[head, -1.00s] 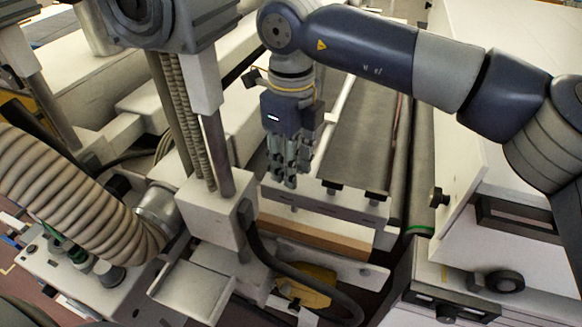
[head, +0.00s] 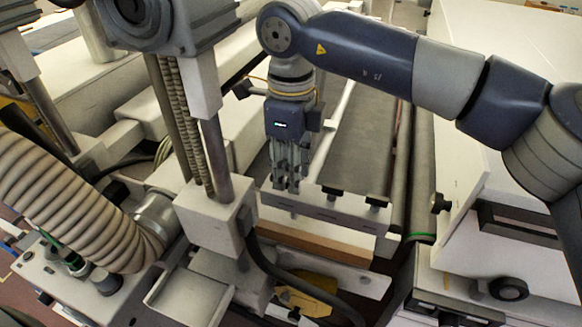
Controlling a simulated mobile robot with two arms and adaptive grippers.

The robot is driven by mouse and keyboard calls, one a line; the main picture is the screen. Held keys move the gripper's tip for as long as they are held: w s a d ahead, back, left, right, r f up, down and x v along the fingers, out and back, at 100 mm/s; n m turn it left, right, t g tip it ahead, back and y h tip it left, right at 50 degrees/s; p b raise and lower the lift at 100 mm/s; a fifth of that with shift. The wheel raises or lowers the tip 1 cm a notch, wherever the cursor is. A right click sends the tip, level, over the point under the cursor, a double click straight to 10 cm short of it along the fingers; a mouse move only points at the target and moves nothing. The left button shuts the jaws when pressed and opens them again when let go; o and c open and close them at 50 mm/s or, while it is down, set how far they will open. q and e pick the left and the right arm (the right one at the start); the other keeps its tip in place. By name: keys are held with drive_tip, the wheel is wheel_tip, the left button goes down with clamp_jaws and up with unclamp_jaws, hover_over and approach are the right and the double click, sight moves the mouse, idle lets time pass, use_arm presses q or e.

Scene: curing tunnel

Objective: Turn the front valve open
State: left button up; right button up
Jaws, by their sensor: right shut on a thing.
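My right gripper (head: 286,186) points straight down over the left end of a pale crossbar (head: 322,208) in the head view. Its fingers are shut, with the tips at the bar's top edge. What they grip is mostly hidden behind the fingers; it sits in line with two black knobs (head: 332,192) along the bar, so I take it for the front valve. The valve's angle cannot be seen. My left gripper is not in view.
A white post block (head: 215,222) with a vertical rod stands close left of the gripper. A ribbed hose (head: 75,190) fills the left side. A grey conveyor belt (head: 357,140) runs behind. A white cabinet (head: 510,180) stands at the right.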

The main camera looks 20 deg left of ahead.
drive_tip(key=o, duration=1.1)
drive_tip(key=shift+w, duration=0.1)
drive_tip(key=shift+r, duration=0.15)
wheel_tip(320, 180, up, 12)
drive_tip(key=shift+f, duration=0.1)
